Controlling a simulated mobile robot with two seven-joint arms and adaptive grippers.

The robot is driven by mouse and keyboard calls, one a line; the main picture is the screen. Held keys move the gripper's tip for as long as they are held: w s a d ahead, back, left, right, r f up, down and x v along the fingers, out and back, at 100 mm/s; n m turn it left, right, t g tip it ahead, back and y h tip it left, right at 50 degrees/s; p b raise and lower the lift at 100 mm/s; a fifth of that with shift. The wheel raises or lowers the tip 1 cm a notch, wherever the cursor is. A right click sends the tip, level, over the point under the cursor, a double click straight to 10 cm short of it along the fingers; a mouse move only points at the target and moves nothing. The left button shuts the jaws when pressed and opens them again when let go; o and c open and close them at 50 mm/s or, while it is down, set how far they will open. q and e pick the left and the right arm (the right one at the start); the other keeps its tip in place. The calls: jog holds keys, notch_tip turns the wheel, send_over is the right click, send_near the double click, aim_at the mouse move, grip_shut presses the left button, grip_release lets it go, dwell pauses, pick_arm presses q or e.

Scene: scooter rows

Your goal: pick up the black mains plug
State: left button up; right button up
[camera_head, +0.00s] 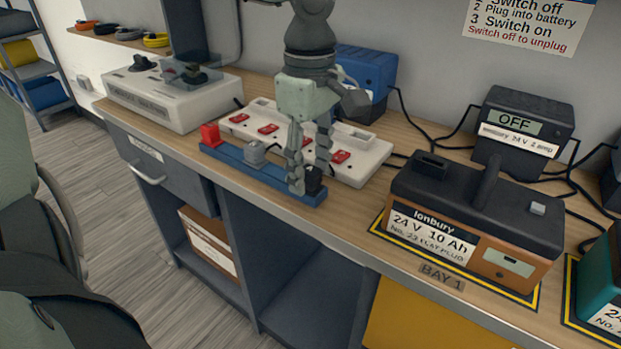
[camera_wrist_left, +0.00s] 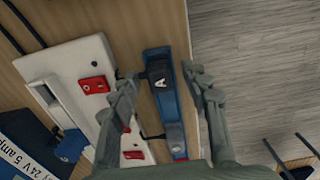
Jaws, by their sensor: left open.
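The black mains plug (camera_head: 314,181) sits at the right end of a blue rack (camera_head: 240,170) near the bench's front edge. In the left wrist view the fingertips of my left gripper (camera_wrist_left: 159,76) lie on either side of the plug, with a gap visible on the right side. In the head view the fingers partly hide the plug. My right gripper is not in view.
A grey plug (camera_head: 254,153) and a red plug (camera_head: 210,134) share the rack. A white socket strip (camera_head: 345,177) with red switches lies just behind. An orange and black Ionbury battery (camera_head: 513,225) stands to the right, before a black charger (camera_head: 522,115) with cables.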

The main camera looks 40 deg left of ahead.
pick_arm(q)
jog(key=shift+f, duration=0.2)
grip_shut()
jog(key=shift+r, duration=0.15)
